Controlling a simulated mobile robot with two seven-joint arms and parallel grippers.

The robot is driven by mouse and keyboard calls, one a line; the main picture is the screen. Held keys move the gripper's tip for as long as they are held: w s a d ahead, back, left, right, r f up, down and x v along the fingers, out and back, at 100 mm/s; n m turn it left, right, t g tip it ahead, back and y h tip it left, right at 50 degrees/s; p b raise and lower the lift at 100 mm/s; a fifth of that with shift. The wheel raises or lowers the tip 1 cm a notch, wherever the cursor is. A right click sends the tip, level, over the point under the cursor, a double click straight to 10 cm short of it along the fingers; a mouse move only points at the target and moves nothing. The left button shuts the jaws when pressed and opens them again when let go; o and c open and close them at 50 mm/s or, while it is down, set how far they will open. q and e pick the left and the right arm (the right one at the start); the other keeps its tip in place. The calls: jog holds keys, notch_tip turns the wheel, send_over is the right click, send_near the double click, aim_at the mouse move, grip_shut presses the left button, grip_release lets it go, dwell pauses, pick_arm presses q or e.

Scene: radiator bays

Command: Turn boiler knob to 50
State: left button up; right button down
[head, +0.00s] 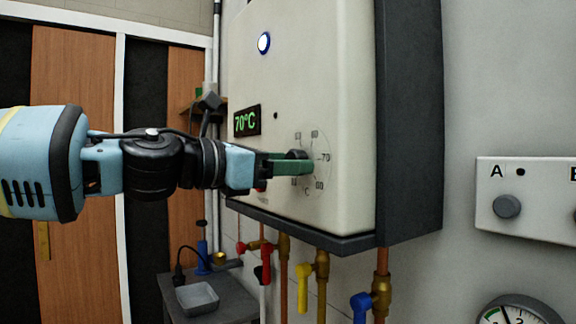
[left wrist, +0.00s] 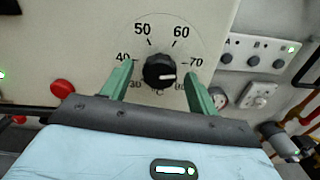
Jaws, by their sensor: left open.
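The boiler (head: 330,60) is a cream box with dark sides, and its green display (head: 246,121) reads 70°C. The boiler knob (left wrist: 159,70) is black and round, inside a printed dial with 40, 50, 60 and 70 around it. Its white mark points right, near the 70 side. My left gripper (head: 305,164) is at the dial with green fingers. In the left wrist view the left gripper (left wrist: 158,68) is open, one finger on each side of the knob, with gaps visible. In the head view the fingers partly hide the knob. My right gripper is not in view.
A red button (left wrist: 62,88) is on the boiler left of the dial. Pipes with red, yellow (head: 304,285) and blue (head: 361,305) valve handles hang below. A switch panel (head: 535,182) and gauge (head: 518,312) are on the wall to the right. A small table (head: 232,293) stands below.

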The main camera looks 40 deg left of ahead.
pick_arm(q)
jog(key=shift+w+d, duration=0.1)
jog(key=shift+w, duration=0.25)
jog(key=c, duration=1)
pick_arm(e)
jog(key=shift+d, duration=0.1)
pick_arm(q)
jog(key=shift+n, duration=0.3)
jog(key=n+p, duration=0.1)
jog(key=n, duration=1.9)
jog(key=shift+n, duration=0.4)
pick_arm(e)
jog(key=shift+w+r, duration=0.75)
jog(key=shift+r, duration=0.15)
pick_arm(q)
jog(key=shift+f, duration=0.1)
